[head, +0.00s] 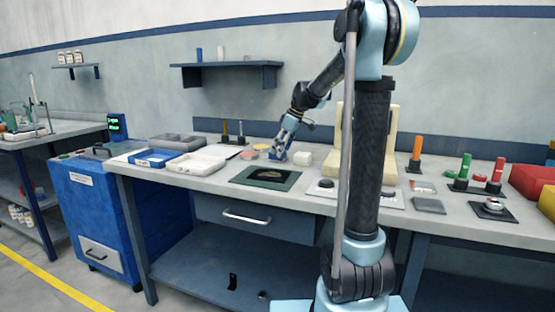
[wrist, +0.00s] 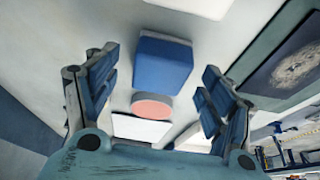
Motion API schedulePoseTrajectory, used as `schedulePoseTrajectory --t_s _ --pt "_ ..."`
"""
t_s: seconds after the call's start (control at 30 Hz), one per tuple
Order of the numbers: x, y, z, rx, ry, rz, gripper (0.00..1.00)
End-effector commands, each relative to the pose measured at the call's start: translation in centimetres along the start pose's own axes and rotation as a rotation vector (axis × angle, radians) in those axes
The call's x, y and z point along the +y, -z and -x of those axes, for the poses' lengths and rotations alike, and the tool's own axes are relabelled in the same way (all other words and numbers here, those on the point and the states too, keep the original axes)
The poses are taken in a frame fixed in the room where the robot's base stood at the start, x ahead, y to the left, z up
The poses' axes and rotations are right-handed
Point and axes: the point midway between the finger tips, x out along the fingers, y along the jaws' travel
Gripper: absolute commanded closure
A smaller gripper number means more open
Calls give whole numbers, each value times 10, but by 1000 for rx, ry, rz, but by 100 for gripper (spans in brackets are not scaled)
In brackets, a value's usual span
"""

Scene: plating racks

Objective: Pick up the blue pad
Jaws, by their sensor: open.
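The blue pad (wrist: 163,72) is a blue block with a paler top edge. It lies on the bench, between the fingers of my gripper (wrist: 158,80) as seen in the wrist view. My gripper is open, with one finger to each side of the pad and gaps between them. In the head view my gripper (head: 281,151) is low over the bench and largely hides the pad. I cannot tell the exact height left between the fingertips and the pad.
A pink disc (wrist: 152,107) lies close beside the pad. A white block (head: 302,158) stands right of my gripper. A dark green mat (head: 240,178) with a dark plate lies in front. White and grey trays (head: 195,165) are to the left.

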Motion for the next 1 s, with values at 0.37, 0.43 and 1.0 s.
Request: schedulePoseTrajectory --t_s 0.37,0.43,1.0 --pt "0 0 -27 0 0 1 25" --pt "0 0 -27 0 0 1 25" --pt "1 -1 -26 0 -1 -1 74"
